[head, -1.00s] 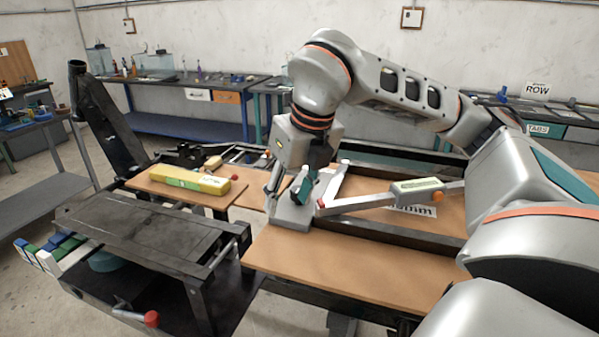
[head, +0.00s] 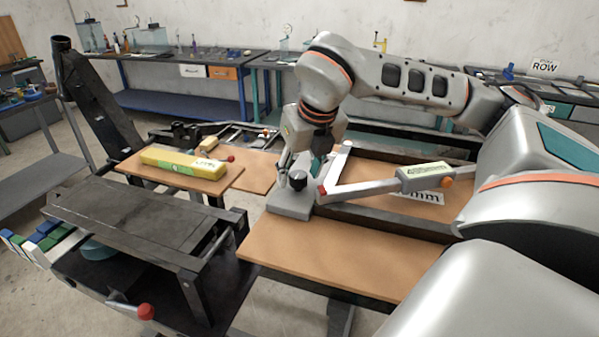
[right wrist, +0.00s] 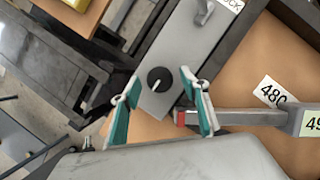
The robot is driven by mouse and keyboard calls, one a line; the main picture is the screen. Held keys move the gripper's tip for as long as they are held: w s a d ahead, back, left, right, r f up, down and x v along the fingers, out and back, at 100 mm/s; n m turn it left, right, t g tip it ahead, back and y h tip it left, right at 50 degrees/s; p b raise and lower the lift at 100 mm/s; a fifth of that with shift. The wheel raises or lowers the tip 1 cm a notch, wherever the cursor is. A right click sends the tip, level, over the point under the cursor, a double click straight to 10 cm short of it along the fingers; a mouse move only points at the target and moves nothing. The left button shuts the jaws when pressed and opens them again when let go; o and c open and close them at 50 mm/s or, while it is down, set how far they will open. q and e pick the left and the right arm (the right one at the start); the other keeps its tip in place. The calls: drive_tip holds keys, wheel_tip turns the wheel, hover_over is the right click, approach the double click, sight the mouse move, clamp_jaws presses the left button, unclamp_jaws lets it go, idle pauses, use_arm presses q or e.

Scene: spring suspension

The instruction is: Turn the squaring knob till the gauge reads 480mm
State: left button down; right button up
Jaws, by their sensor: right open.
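The black squaring knob (head: 297,181) sits on a grey metal block at the left end of the frame. In the right wrist view the knob (right wrist: 160,79) shows a white pointer mark. My right gripper (head: 304,160) is open, just behind or above the knob; its teal fingers (right wrist: 160,82) stand apart on either side of the knob in the right wrist view. I cannot tell whether they touch it. The gauge (head: 426,170) is a grey arm with a pale display. In the right wrist view its display (right wrist: 313,123) shows "49", cut off. My left gripper is out of view.
A yellow-green box (head: 183,164) lies on a smaller board to the left. A red-tipped lever (head: 146,311) stands out low at the front. Benches line the back wall.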

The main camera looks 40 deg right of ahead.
drive_tip(key=shift+w+f, duration=0.1)
drive_tip(key=shift+f, duration=0.15)
drive_tip(key=c, duration=1.1)
drive_tip(key=shift+n, duration=0.3)
